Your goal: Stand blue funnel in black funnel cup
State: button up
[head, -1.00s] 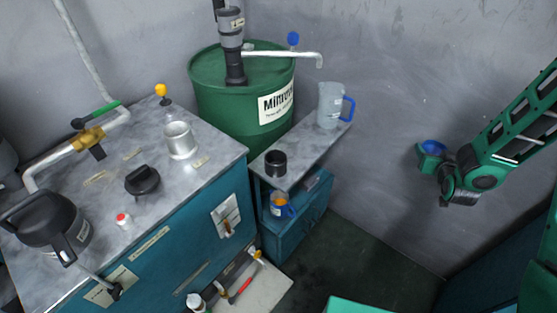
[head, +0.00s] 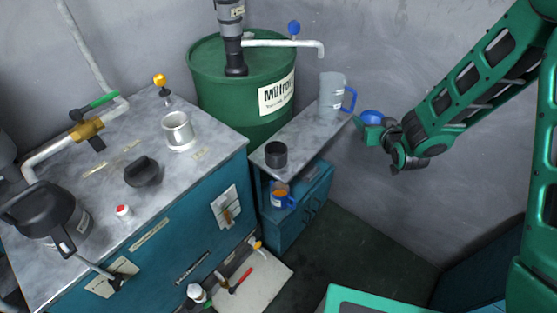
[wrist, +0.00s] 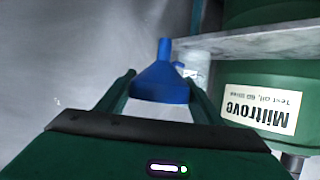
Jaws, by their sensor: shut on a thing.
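The blue funnel (head: 372,117) is held by my gripper (head: 366,130), to the right of the grey shelf and off its edge. In the wrist view the funnel (wrist: 161,80) sits between the two fingers of my gripper (wrist: 160,88), its wide mouth toward the wrist and its narrow spout pointing away. The black funnel cup (head: 276,155) is a short, open dark cylinder standing upright and empty-looking at the front left of the grey shelf (head: 310,132). My gripper is to the right of this cup, well apart from it.
A clear jug with a blue handle (head: 332,95) stands at the shelf's back right, close to my gripper. The green drum (head: 215,90) with its pump stands behind. A blue-handled mug (head: 280,194) sits on a lower level. The workbench (head: 195,170) is at the left.

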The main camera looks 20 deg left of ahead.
jog(key=s+a+r+n+g+y, duration=0.1)
jog(key=s+a+r, duration=0.15)
jog(key=a, duration=0.45)
jog(key=s+a+r+n+y, duration=0.1)
jog(key=s+a+n+y, duration=0.15)
jog(key=a, duration=0.45)
notch_tip(320, 180, up, 3)
jog(key=n+g+y, duration=0.1)
jog(key=n+g, duration=0.1)
send_over(275, 144)
jog(key=s+d, duration=0.2)
jog(key=shift+y, duration=0.25)
jog(key=shift+s+a+f, duration=0.1)
jog(key=shift+a+f, duration=0.05)
jog(key=shift+f, duration=1.45)
jog(key=shift+s+a+f, duration=0.1)
jog(key=shift+a+f, duration=0.1)
jog(key=shift+f, duration=1.45)
jog(key=shift+a+f, duration=0.15)
jog(key=shift+f, duration=1.45)
jog(key=o, duration=1.1)
jog(key=shift+m, duration=0.25)
jog(key=shift+r, duration=0.1)
